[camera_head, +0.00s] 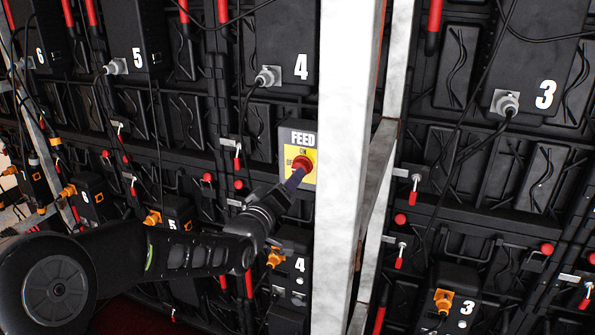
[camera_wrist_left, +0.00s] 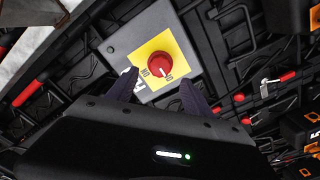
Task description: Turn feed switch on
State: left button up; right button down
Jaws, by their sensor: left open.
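The feed switch is a grey box (camera_head: 297,131) with a yellow plate (camera_head: 309,180) and a red round knob (camera_head: 303,164), mounted left of the white post. In the left wrist view the red knob (camera_wrist_left: 159,65) sits on the yellow plate (camera_wrist_left: 185,52), with a small white mark; I cannot tell its setting for sure. My left gripper (camera_head: 297,178) reaches up to the switch from the lower left. In the left wrist view the left gripper (camera_wrist_left: 159,79) is open, its dark fingers either side of the knob's near edge, apparently not gripping it. My right gripper is not in view.
A white upright post (camera_head: 343,150) stands close to the right of the switch. Black panel backs fill the wall, with numbered boxes such as the 4 box (camera_head: 285,45), hanging cables, red handles (camera_head: 415,190) and orange plugs (camera_head: 275,257) around my left arm.

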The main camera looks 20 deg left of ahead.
pick_arm(q)
jog(key=w+p, duration=0.2)
jog(key=w, duration=0.5)
jog(key=shift+a, duration=0.2)
jog(key=shift+s, duration=0.1)
jog(key=shift+c, duration=0.3)
grip_shut()
